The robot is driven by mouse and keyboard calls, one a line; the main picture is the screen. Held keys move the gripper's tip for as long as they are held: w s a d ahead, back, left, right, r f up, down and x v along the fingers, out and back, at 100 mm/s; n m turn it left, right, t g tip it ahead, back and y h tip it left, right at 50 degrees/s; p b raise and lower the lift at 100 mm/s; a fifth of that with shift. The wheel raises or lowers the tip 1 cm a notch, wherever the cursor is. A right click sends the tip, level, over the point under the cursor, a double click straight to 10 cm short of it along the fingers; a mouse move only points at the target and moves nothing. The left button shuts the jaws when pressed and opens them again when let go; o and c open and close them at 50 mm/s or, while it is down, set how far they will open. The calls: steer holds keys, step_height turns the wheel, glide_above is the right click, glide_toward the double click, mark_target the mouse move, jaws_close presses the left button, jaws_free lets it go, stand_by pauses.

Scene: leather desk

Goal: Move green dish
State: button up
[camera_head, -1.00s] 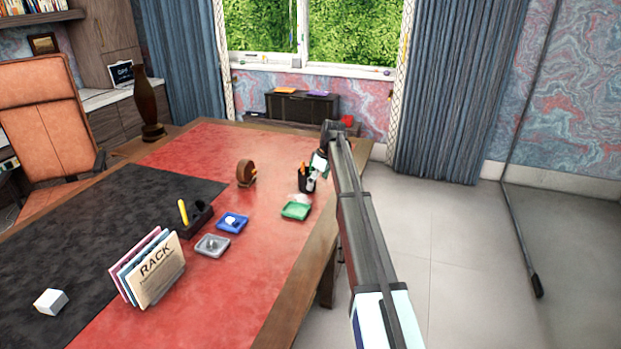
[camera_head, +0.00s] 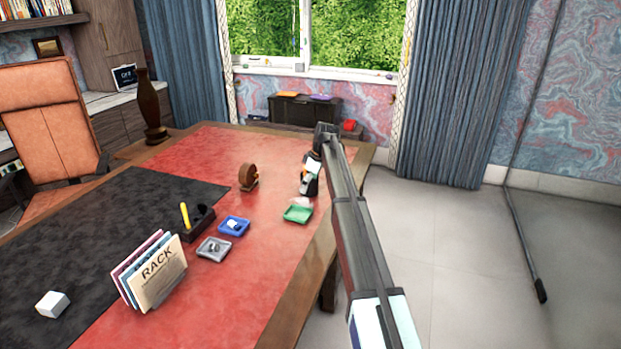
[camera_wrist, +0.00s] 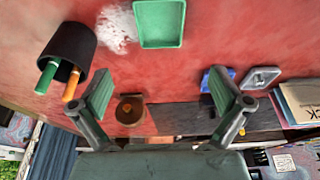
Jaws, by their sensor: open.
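The green dish (camera_head: 298,214) is a small square tray on the red desk surface, near the desk's right edge. In the wrist view the dish (camera_wrist: 160,24) is at the top centre, ahead of the fingertips. My gripper (camera_head: 309,186) is above the desk just behind the dish in the head view. In the wrist view my gripper (camera_wrist: 160,80) has its fingers spread wide with nothing between them, and the dish is apart from them.
A black pen cup (camera_wrist: 68,50) stands left of the dish in the wrist view, with a whitish patch (camera_wrist: 117,28) between. A blue dish (camera_head: 233,226), grey dish (camera_head: 213,249), brown round object (camera_head: 248,177) and card rack (camera_head: 157,274) stand to the left. Red desk surface nearer the camera is clear.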

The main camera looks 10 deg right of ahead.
mark_target(297, 215)
steer(key=p+x, duration=0.3)
steer(key=x, duration=1.1)
steer(key=shift+a+f, duration=0.1)
steer(key=shift+f, duration=0.1)
steer(key=c, duration=1)
